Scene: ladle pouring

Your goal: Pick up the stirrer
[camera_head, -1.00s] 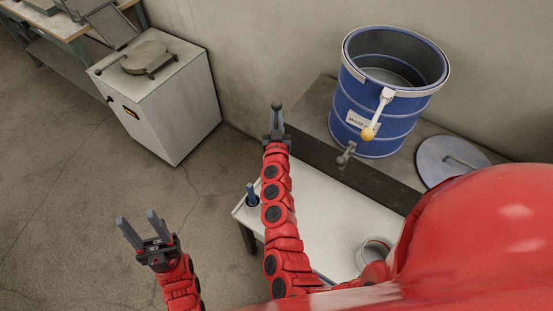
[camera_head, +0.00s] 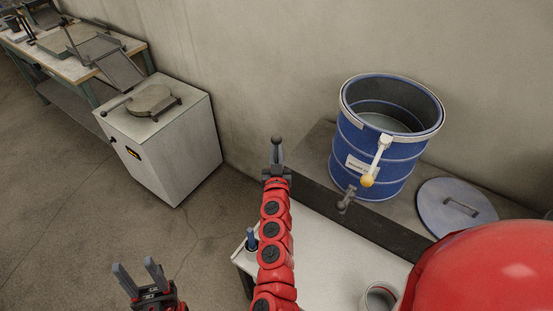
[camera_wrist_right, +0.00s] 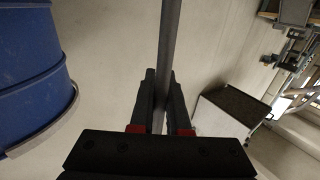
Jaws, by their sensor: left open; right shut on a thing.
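My right gripper (camera_head: 276,176) is shut on the stirrer, a thin grey rod. In the head view, the short part of the stirrer (camera_head: 277,150) beyond the fingers ends in a dark ball. In the right wrist view the rod (camera_wrist_right: 170,45) runs up between the two fingers (camera_wrist_right: 163,105); its far end is out of that view. It is held beside the blue drum (camera_head: 372,165), apart from it. My left gripper (camera_head: 139,277) is open and empty, low at the left over the floor.
A grey ledge with a round lid (camera_head: 446,212) bears the drum; a white handle with a yellow knob (camera_head: 376,165) is on its front. A white table (camera_head: 325,265) holds a pale cup (camera_head: 378,297) and a blue-handled item (camera_head: 251,239). A white cabinet (camera_head: 180,150) stands left.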

